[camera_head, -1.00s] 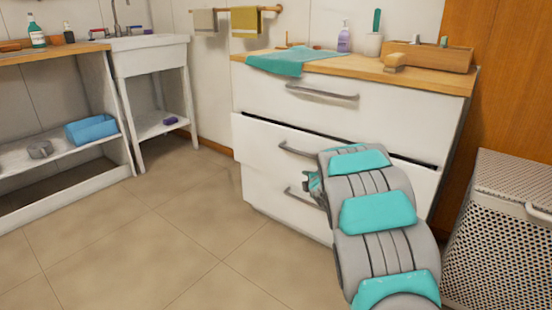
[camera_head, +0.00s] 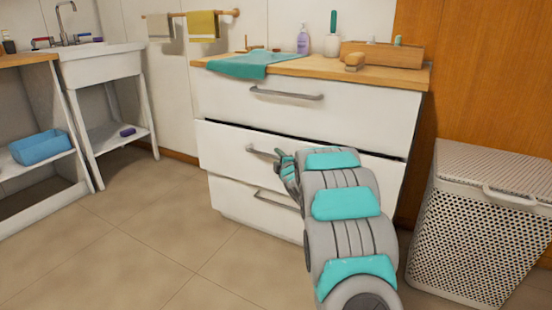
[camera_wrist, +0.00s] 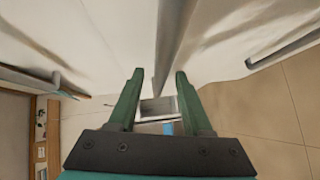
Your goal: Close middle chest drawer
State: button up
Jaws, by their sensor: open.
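The white chest's middle drawer (camera_head: 224,142) stands slightly open, with a dark gap along its top edge. Its grey bar handle (camera_head: 254,150) is partly hidden behind my gripper. My gripper (camera_head: 282,162) is open at the right part of this handle. In the wrist view, the green fingers of my gripper (camera_wrist: 159,74) stand apart, and a grey bar (camera_wrist: 171,40), which looks like the middle handle, runs between them. I cannot tell whether they touch it. My arm hides the right part of the middle and bottom drawers.
The top drawer (camera_head: 225,92) looks shut, and the bottom drawer (camera_head: 232,200) sits below. A teal cloth (camera_head: 250,65) hangs slightly over the wooden top's front edge. A white perforated hamper (camera_head: 470,235) stands right of the chest. The tiled floor (camera_head: 150,235) in front and left is clear.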

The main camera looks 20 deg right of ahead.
jog(key=shift+w+d+f, duration=0.1)
jog(key=shift+w+f, duration=0.1)
jog(key=shift+w, duration=0.7)
jog(key=shift+c, duration=0.4)
grip_shut()
dwell(0.4)
